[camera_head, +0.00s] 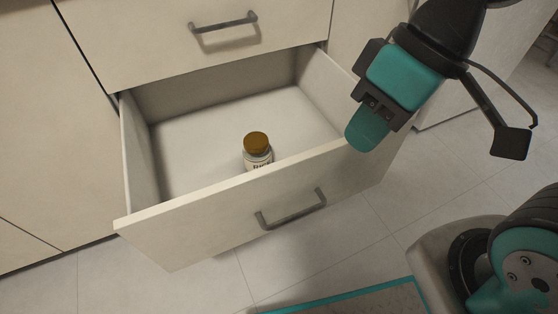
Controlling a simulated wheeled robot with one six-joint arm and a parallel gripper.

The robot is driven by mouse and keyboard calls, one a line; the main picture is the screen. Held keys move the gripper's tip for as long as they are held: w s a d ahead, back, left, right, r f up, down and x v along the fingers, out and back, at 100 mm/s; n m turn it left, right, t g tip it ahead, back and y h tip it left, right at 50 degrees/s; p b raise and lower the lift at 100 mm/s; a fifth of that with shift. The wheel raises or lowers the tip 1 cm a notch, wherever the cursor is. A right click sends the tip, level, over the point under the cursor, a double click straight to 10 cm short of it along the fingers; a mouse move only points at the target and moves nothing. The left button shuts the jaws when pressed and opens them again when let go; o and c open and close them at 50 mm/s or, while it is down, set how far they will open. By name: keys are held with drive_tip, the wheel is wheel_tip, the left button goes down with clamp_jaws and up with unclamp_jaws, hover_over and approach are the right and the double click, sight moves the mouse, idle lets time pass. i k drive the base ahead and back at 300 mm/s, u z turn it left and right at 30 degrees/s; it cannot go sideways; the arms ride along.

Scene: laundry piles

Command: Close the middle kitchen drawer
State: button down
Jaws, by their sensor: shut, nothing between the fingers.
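The middle kitchen drawer (190,228) is pulled out below a shut drawer in the left half of the head view. Its front faces me and carries a grey bar handle (290,210). A small jar (257,150) with a brown lid stands upright inside on the drawer floor. My gripper (367,130) is shut and empty. In the picture it overlaps the right end of the drawer front and side; I cannot tell whether it touches. It hides part of the drawer's right corner.
The upper drawer (150,50) is shut and has its own handle (223,22). Plain cabinet panels (40,120) stand to the left. The tiled floor (160,292) is clear in front. A teal-edged grey surface (370,302) shows at the bottom.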

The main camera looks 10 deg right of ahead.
sight(191, 197)
drive_tip(key=z, duration=0.75)
drive_tip(key=k, duration=0.9)
drive_tip(key=u, duration=1.15)
